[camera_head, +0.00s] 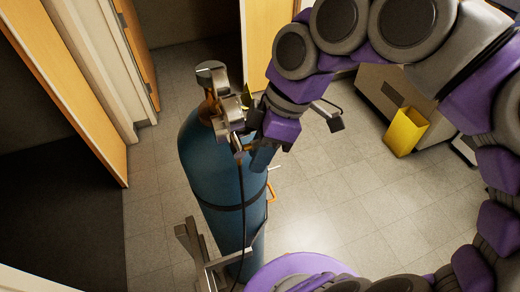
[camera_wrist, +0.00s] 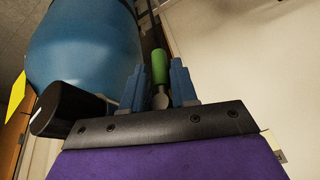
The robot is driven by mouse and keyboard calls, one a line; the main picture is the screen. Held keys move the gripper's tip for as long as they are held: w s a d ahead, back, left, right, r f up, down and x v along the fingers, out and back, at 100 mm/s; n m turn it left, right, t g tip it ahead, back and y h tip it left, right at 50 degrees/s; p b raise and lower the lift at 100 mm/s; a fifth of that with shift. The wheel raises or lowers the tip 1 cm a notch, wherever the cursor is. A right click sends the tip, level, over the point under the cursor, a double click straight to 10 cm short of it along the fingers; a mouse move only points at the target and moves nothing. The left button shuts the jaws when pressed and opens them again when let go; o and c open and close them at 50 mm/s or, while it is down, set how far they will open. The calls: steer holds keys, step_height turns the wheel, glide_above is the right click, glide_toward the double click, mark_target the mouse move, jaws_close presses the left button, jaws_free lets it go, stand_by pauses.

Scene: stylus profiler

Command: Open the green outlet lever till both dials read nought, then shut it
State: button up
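The green lever (camera_wrist: 160,66) stands between my gripper's two blue fingers in the wrist view, its grey stem lower down. My gripper (camera_wrist: 157,76) is open around it, with a narrow gap showing on each side. In the head view my gripper (camera_head: 262,158) points down beside the shoulder of a blue gas cylinder (camera_head: 208,165). The metal regulator (camera_head: 228,108) sits on top of the cylinder, partly hidden by my arm. The lever is not visible in the head view. No dial face can be read in either view.
The cylinder stands by a metal bracket (camera_head: 205,262), with a dark hose down its front. A yellow bin (camera_head: 405,132) stands on the right by a beige cabinet (camera_head: 385,95). Orange doors (camera_head: 75,80) are at left. Tiled floor around the cylinder is mostly clear.

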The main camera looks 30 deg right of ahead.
steer(key=shift+r, duration=0.15)
steer(key=p+v, duration=0.8)
steer(key=v, duration=0.9)
steer(key=shift+d, duration=0.15)
steer(key=s+a+m+t+h+b, duration=0.35)
steer(key=s+a+m, duration=0.25)
steer(key=a+m, duration=0.3)
steer(key=w+f+m+b, duration=0.1)
steer(key=f, duration=0.4)
steer(key=w+d+f+m+h+b, duration=0.1)
steer(key=w+f+m, duration=0.1)
steer(key=f, duration=0.4)
steer(key=w+d+f+m+b, duration=0.1)
steer(key=w+f+m, duration=0.1)
steer(key=f, duration=0.3)
steer(key=shift+w+d+f+t+b, duration=0.2)
steer(key=shift+d+f+t+b, duration=0.05)
steer(key=shift+f+t+b, duration=0.15)
